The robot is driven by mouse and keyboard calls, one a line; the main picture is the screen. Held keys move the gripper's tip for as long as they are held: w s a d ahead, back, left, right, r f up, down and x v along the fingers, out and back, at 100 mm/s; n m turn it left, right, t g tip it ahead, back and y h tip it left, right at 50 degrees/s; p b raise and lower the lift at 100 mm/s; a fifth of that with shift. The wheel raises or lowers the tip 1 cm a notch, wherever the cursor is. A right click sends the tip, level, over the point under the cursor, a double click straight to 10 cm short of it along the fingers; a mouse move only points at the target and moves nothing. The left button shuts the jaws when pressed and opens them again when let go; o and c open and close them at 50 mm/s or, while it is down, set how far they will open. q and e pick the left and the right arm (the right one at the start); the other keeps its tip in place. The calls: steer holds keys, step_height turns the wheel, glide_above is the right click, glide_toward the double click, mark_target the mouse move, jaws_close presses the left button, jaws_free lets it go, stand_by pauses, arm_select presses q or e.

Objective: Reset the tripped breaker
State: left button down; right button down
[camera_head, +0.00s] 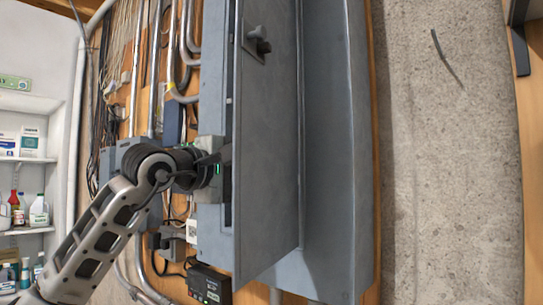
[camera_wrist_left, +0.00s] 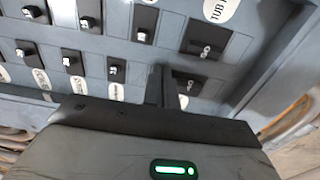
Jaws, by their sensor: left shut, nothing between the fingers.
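The grey breaker panel (camera_head: 211,215) is on the wooden wall, its tall door (camera_head: 268,130) swung open toward me and hiding most of the breakers in the head view. My left gripper (camera_head: 212,160) reaches in from the left behind the door edge. In the left wrist view several black breakers with pale toggles sit in rows, among them one at top right (camera_wrist_left: 208,46) and one lower (camera_wrist_left: 190,84). My left gripper (camera_wrist_left: 167,88) is shut and empty, its fingertips just beside the lower breaker; contact is unclear. Which breaker is tripped I cannot tell. My right gripper is not in view.
A white label reading "TUB" (camera_wrist_left: 219,8) is partly cut off. The door latch (camera_head: 258,42) projects from the door. Conduits (camera_head: 150,70) and cables run left of the panel. A black box (camera_head: 208,285) sits below. White shelves (camera_head: 25,160) with bottles stand far left. Bare concrete lies right.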

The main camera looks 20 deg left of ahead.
arm_select(q)
steer(key=shift+w+a, duration=0.1)
steer(key=shift+a, duration=0.35)
stand_by(0.3)
steer(key=shift+d, duration=0.2)
stand_by(0.3)
steer(key=b+v, duration=0.2)
steer(key=v, duration=0.5)
stand_by(0.5)
steer(key=shift+r, duration=0.1)
